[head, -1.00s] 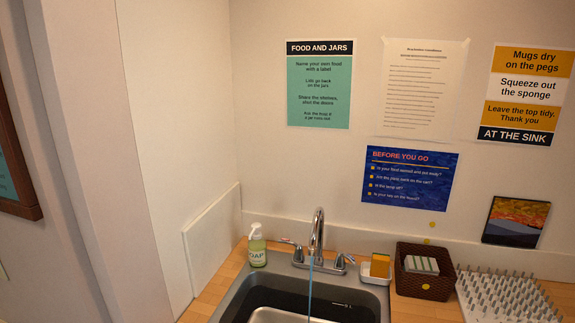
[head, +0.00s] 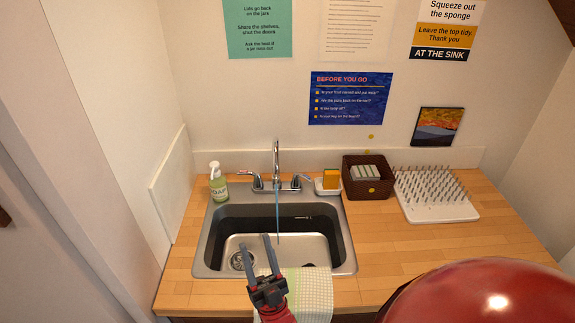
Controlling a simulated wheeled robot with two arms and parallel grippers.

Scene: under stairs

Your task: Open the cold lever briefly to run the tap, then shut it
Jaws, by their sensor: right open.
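The chrome tap (head: 276,160) stands at the back of the sink, with a thin blue stream of water (head: 277,212) falling from its spout into the basin. A lever handle (head: 251,177) is on its left and another lever handle (head: 300,181) on its right. I cannot tell from their markings which one is cold. My right gripper (head: 256,246) is open and empty over the sink's front edge, fingers pointing up towards the tap, well short of both levers. My left gripper is not in view.
A soap bottle (head: 218,184) stands left of the tap. A sponge in a white dish (head: 328,186), a brown basket (head: 366,177) and a peg drying rack (head: 436,207) stand right. A checked towel (head: 312,292) hangs at the sink's front. The right counter (head: 400,250) has free room.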

